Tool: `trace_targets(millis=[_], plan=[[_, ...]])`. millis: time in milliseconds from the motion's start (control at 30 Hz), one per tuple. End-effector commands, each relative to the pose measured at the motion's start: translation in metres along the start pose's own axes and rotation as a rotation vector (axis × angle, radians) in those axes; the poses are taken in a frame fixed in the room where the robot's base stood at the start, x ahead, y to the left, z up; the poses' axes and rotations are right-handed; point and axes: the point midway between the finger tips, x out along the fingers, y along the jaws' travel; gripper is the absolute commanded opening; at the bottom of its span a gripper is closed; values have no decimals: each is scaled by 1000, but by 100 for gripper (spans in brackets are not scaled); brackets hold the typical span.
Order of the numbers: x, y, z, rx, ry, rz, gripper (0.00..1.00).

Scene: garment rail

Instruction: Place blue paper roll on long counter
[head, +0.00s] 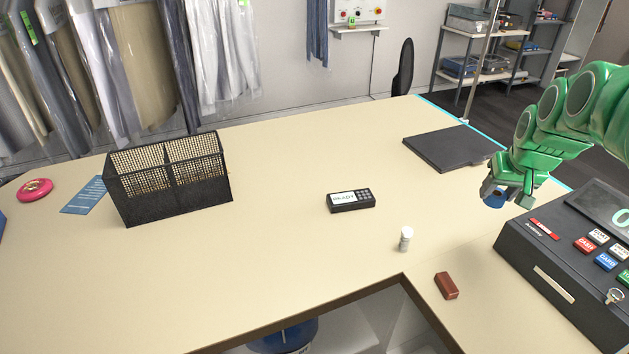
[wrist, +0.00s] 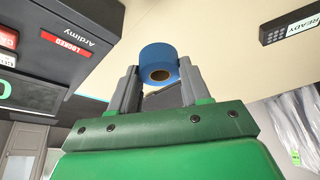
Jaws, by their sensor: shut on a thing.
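The blue paper roll (wrist: 158,62) is held between the two grey fingers of my gripper (wrist: 159,88) in the wrist view. In the head view the roll (head: 495,198) shows as a small blue patch, mostly hidden by my gripper (head: 508,190). My gripper is at the right side, left of the cash register, over the long counter (head: 285,250). The counter has a broad beige top. I cannot tell whether the roll touches the counter.
A black cash register (head: 555,275) stands close at the right. A dark flat pad (head: 450,148) lies behind my gripper. A card terminal (head: 350,200), a small white bottle (head: 405,238) and a brown block (head: 446,285) are nearby. A mesh basket (head: 170,185) stands left. The counter's middle is mostly clear.

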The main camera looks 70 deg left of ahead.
Motion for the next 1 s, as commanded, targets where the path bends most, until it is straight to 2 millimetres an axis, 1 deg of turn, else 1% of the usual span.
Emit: trace_targets(millis=[200,300,533,667,1000], plan=[[23,0,10,0,-1,-1,18],[27,0,12,0,-1,-1,18],[29,0,11,0,0,0,18],[36,2,4,0,1,0,18],[65,10,-22,0,0,0,18]])
